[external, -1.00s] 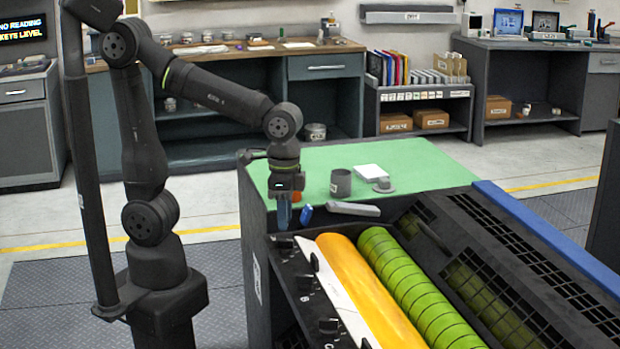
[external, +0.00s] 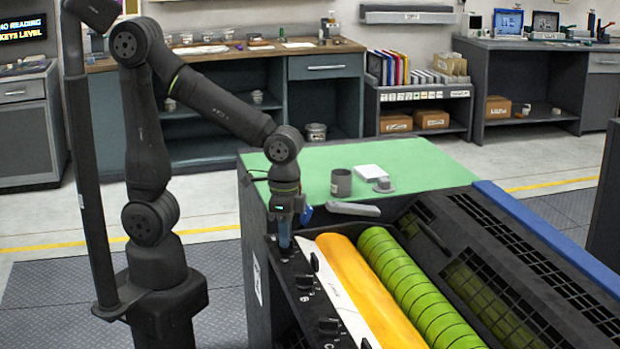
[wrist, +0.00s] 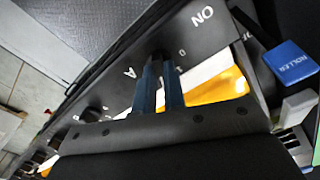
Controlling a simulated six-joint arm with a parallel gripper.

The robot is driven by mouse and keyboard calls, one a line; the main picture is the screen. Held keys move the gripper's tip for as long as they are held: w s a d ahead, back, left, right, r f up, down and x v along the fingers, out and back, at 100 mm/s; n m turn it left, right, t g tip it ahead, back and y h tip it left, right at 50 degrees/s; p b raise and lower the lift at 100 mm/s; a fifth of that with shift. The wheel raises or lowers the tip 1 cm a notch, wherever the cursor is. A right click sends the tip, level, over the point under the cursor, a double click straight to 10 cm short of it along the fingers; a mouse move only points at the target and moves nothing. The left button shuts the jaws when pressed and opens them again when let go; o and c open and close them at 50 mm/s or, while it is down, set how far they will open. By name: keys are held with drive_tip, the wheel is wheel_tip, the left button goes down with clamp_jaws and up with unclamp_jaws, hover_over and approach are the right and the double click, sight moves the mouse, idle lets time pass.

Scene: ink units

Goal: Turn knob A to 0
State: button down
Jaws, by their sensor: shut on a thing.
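Knob A is the black knob (wrist: 157,59) at the far end of the row on the dark panel, beside the printed letter A (wrist: 130,73) in the wrist view. My gripper (wrist: 160,82) points down at the panel with its two blue fingers on either side of this knob, shut on it. In the external view my gripper (external: 285,240) stands over the far end of the knob row, and the fingers mostly hide knob A there. A small 0 mark (wrist: 181,52) is printed near the knob. I cannot tell which mark the knob points to.
Other black knobs (external: 305,283) follow along the panel toward the camera. An orange roller (external: 362,285) and a green roller (external: 420,290) lie to the right. A blue ROLLER tag (wrist: 290,62) is close to the gripper. A grey cup (external: 341,182) stands on the green mat (external: 425,160).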

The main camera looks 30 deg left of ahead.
drive_tip(key=n, duration=0.5)
drive_tip(key=shift+n, duration=0.4)
drive_tip(key=n, duration=1)
drive_tip(key=shift+n, duration=2.1)
drive_tip(key=c, duration=1.5)
unclamp_jaws()
